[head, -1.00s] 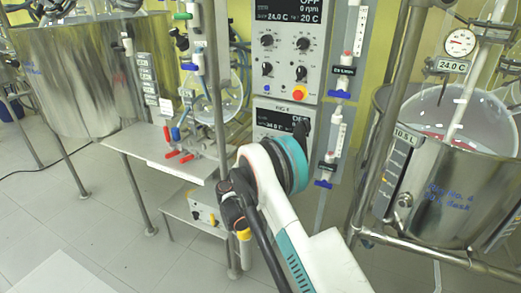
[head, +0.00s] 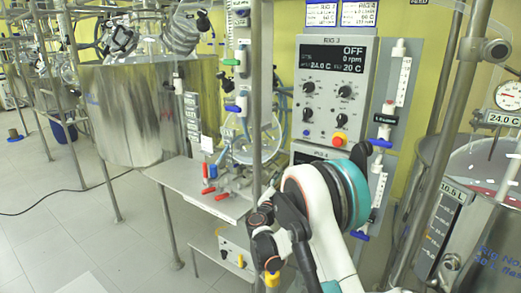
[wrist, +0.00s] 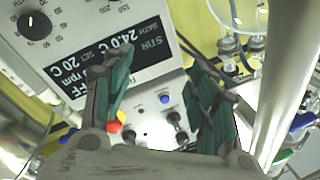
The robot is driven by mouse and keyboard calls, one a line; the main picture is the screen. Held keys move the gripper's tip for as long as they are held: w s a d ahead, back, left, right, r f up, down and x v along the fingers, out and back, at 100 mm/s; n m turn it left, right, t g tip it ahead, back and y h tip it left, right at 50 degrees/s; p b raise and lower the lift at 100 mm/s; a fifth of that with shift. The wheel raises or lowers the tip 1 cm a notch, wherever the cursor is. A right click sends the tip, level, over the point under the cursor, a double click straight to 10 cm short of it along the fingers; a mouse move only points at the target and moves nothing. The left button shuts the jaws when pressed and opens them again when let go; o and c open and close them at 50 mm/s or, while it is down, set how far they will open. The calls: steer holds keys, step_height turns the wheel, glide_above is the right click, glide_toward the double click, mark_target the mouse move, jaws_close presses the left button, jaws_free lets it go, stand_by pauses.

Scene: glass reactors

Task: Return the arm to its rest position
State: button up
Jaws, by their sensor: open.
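My gripper (wrist: 163,105) shows in the wrist view with its two green-padded fingers spread apart and nothing between them. Beyond the fingers is the front of a control box (wrist: 150,45) with a dark display reading 24.0 C and 20 C. In the head view my arm, white with a teal ring, rises from the bottom centre in front of the rig's control box (head: 330,95). The gripper itself cannot be made out in the head view. The gap between fingers and control box is hard to judge.
A metal vessel (head: 130,105) stands at left, beside a small shelf (head: 190,178) with red-handled valves. A metal post (head: 256,90) stands close to my arm. Another vessel (head: 490,245) and a gauge (head: 508,95) are at right.

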step_height(320, 180, up, 12)
steer(key=s+a+n+t+y, duration=0.1)
steer(key=a+n+t+y, duration=0.1)
steer(key=n+y, duration=0.15)
steer(key=s+a+r+n+g+y, duration=0.2)
steer(key=s+r+n+y, duration=0.55)
steer(key=s+r, duration=0.45)
steer(key=s+d+f+g, duration=0.3)
steer(key=s+d+f, duration=0.1)
steer(key=s, duration=0.9)
steer(key=s+d+f+g+h, duration=0.1)
steer(key=s+d+f+g, duration=0.3)
steer(key=s+f, duration=0.3)
steer(key=s+d+f+g+h, duration=0.1)
steer(key=s+d+f+g, duration=0.2)
steer(key=s, duration=1.5)
step_height(320, 180, down, 3)
steer(key=shift+s+d+r+n, duration=0.2)
steer(key=shift+s+d+n, duration=0.15)
steer(key=shift+d, duration=0.15)
steer(key=shift+c, duration=0.5)
